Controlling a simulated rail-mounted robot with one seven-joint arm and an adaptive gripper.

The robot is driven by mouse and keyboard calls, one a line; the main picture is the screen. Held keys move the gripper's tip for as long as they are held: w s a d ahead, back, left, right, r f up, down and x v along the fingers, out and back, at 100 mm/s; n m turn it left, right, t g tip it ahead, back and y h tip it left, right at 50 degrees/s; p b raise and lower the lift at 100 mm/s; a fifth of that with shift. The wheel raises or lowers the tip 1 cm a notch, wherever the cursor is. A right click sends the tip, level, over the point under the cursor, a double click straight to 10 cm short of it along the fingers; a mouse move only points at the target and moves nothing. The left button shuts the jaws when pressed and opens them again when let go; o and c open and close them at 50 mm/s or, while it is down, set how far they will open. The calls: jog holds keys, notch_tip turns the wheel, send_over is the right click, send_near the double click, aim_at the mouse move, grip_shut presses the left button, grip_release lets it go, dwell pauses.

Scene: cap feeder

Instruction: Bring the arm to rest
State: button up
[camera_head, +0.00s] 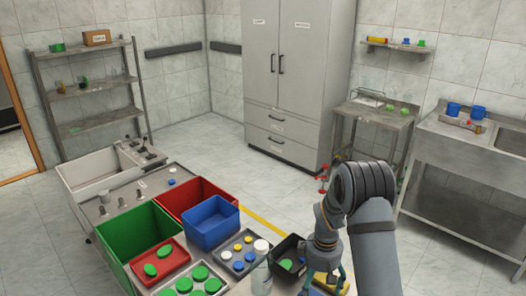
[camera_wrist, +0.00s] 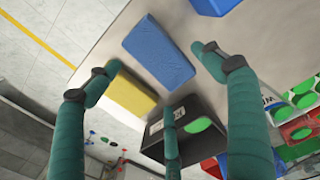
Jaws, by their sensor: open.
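My arm (camera_head: 375,245) reaches in from the lower right in the head view and bends over the table's right end. My gripper (camera_head: 325,280) points down there. In the wrist view its teal fingers are spread open, with nothing between the tips of my gripper (camera_wrist: 157,68). Below them lie a blue sponge-like block (camera_wrist: 158,52) and a yellow one (camera_wrist: 130,93), apart from the fingers as far as I can tell. A black bin (camera_wrist: 155,150) with a green cap in it is partly hidden by one finger.
The table holds a green bin (camera_head: 118,240), red bin (camera_head: 170,198), blue bin (camera_head: 210,238) and trays of caps (camera_head: 222,268). A cabinet (camera_head: 300,70), small side table (camera_head: 375,112) and sink bench (camera_head: 450,150) stand behind. Floor right of the table is clear.

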aim_at(316, 295)
notch_tip(316, 295, down, 4)
jog(key=shift+s+r, duration=0.1)
jog(key=shift+r, duration=1.75)
